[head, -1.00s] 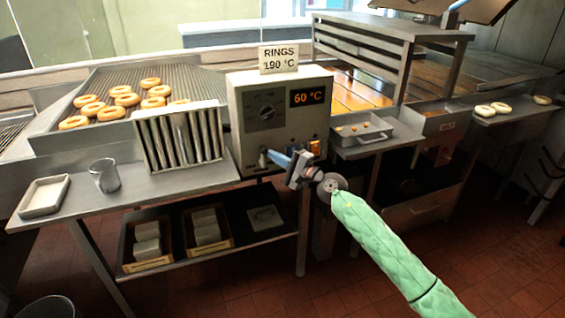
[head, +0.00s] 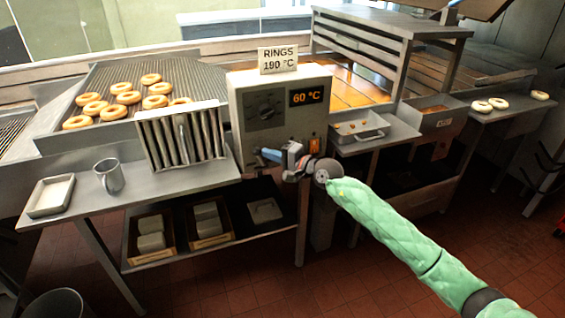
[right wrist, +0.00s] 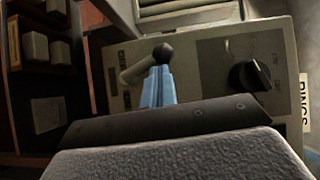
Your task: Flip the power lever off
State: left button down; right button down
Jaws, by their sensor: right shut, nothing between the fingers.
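The power lever (right wrist: 137,70) is on the front of the beige control box (head: 245,120). In the right wrist view it is a pale shaft ending in a dark ball knob (right wrist: 163,52). My right gripper (head: 268,154) has its blue fingertips (right wrist: 158,84) closed together and empty, right at the lever by its knob. I cannot tell whether they touch it. In the head view the fingers and wrist hide most of the lever. The box's display (head: 306,97) reads 60 °C, and an orange switch (head: 314,144) shows at its lower right. My left gripper is not in view.
A dark dial (head: 267,105) is on the box, with a "RINGS 190 °C" sign (head: 278,60) on top. A slatted metal rack (head: 182,140) stands left of it. A metal mug (head: 109,176) and a tray (head: 51,196) are on the left counter. A shallow pan (head: 360,128) is to the right.

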jog(key=shift+s+a+r+n+h, duration=0.1)
jog(key=shift+s+a+n+h, duration=0.15)
jog(key=shift+a+n+h, duration=0.6)
jog(key=shift+s+a+b, duration=0.1)
jog(key=shift+a+b, duration=0.05)
jog(key=shift+b, duration=0.15)
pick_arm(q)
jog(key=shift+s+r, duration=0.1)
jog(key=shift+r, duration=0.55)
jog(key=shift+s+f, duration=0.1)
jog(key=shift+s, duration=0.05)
